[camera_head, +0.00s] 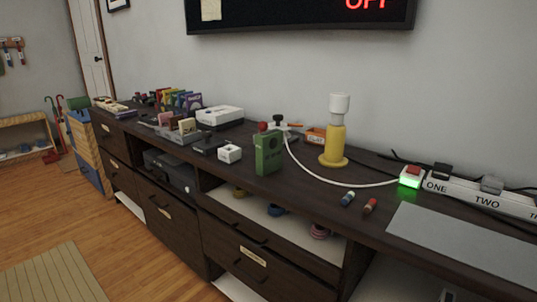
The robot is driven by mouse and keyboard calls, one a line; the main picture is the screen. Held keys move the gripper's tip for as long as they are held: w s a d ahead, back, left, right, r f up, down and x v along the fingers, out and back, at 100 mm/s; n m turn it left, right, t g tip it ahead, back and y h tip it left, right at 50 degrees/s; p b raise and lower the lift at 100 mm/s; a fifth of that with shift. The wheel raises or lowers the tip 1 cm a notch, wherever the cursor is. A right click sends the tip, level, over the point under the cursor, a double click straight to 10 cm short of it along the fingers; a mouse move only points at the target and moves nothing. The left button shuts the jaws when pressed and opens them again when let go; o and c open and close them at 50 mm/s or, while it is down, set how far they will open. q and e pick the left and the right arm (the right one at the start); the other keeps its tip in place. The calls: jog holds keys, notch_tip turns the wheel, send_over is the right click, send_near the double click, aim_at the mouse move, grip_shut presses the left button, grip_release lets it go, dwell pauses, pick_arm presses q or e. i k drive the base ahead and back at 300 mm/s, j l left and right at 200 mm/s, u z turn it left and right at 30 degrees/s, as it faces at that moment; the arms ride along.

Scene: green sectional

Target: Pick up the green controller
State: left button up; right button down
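A green upright box-shaped object with a dark round dial or grille (268,152) stands near the front edge of the dark wooden cabinet top; it looks like the green controller, though its details are small. A red ball-topped stick (262,127) shows just behind its upper left. Neither of my grippers shows in the head view.
A small white cube (230,153) and a dark device sit left of it. Two small cylinders (370,206) lie near the front edge.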

aim_at(270, 143)
jog(key=i+j+z, duration=0.1)
jog(key=j, duration=0.25)
jog(key=i+j+z, duration=0.1)
jog(key=i+j, duration=0.15)
jog(key=j, duration=0.15)
jog(key=i+j+z, duration=0.15)
jog(key=j, duration=0.25)
jog(key=i+j+z, duration=0.1)
jog(key=j, duration=0.3)
jog(key=i, duration=0.05)
